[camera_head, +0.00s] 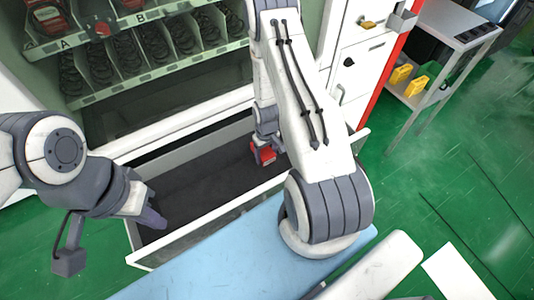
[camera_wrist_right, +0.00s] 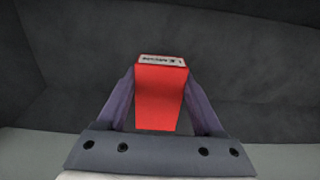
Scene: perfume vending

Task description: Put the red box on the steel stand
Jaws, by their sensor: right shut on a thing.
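The red box (camera_head: 264,155) is in my right gripper (camera_head: 263,148), low at the right end of the open drawer (camera_head: 205,217). In the right wrist view the red box (camera_wrist_right: 160,97), with a white printed end, sits between both fingers of the right gripper (camera_wrist_right: 160,88), which is shut on it. I cannot tell whether the box touches the drawer. The steel stand (camera_head: 450,28) is a metal table with a lower shelf at the top right, far from both grippers. My left gripper (camera_head: 152,216) hangs over the drawer's left end; its finger opening is unclear.
The vending machine's shelves (camera_head: 150,50) with dark coils stand behind the drawer. A white cabinet with a red edge (camera_head: 384,68) lies between drawer and stand. Yellow items (camera_head: 408,80) sit on the stand's lower shelf. Green floor (camera_head: 460,150) is open at right.

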